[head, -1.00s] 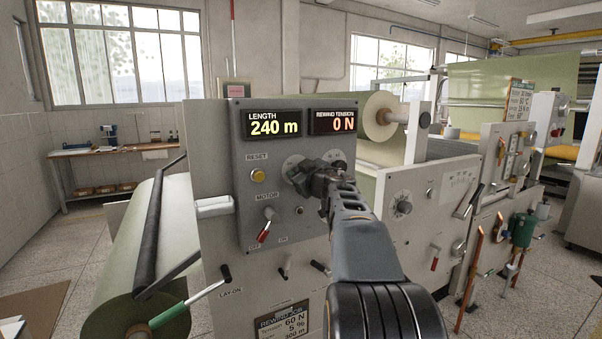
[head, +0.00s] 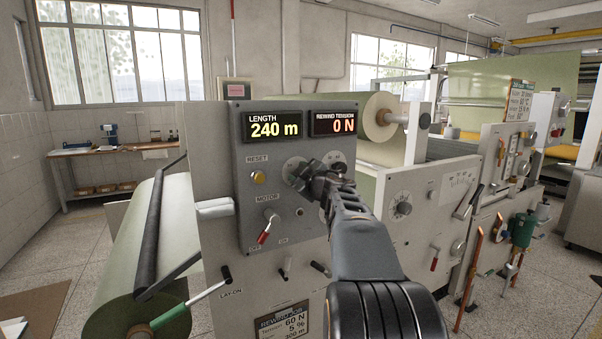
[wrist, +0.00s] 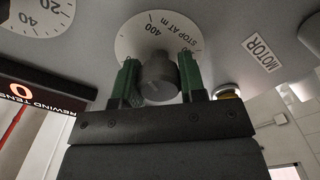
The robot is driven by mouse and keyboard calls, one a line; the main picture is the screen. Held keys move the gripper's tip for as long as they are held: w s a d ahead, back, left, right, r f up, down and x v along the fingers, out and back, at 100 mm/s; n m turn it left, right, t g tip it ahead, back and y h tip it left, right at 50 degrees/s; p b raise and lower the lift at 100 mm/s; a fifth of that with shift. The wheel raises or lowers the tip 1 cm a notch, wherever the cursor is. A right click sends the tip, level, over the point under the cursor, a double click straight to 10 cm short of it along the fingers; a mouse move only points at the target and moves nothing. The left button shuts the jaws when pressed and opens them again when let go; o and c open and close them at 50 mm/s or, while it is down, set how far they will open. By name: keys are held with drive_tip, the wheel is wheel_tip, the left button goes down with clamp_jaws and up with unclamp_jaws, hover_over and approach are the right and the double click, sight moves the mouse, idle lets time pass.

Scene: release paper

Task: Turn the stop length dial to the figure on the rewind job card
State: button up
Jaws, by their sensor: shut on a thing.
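The stop length dial (wrist: 157,76) is a dark round knob on a white scale plate marked "STOP AT m" in the wrist view. A figure 400 shows on the plate; the other figures are hidden or cut off. My gripper (wrist: 157,85) is shut on the knob, with a green-padded finger on each side. In the head view my gripper (head: 308,180) covers most of the dial. The rewind job card (head: 282,324) is at the bottom edge, partly cut off. It reads 60 N, 5 % and a last line that looks like 300 m.
The length display (head: 273,127) reads 240 m and the rewind tension display (head: 335,122) reads 0 N. The yellow reset button (head: 258,177) and the red-tipped motor switch (head: 268,228) sit left of my gripper. Another dial (head: 401,208) is to the right.

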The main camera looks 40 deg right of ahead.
drive_tip(key=n, duration=0.3)
drive_tip(key=shift+n, duration=0.4)
drive_tip(key=n, duration=0.3)
drive_tip(key=shift+f+n, duration=0.15)
drive_tip(key=shift+n, duration=0.15)
drive_tip(key=n+b, duration=0.2)
drive_tip(key=n, duration=0.4)
drive_tip(key=shift+f, duration=0.1)
drive_tip(key=shift+n, duration=0.4)
drive_tip(key=o, duration=0.9)
drive_tip(key=shift+s, duration=0.1)
drive_tip(key=s, duration=0.4)
drive_tip(key=s+a+b, duration=0.1)
drive_tip(key=s, duration=0.4)
drive_tip(key=s+a, duration=0.1)
drive_tip(key=s, duration=0.3)
drive_tip(key=shift+s+b, duration=0.25)
drive_tip(key=shift+b, duration=0.1)
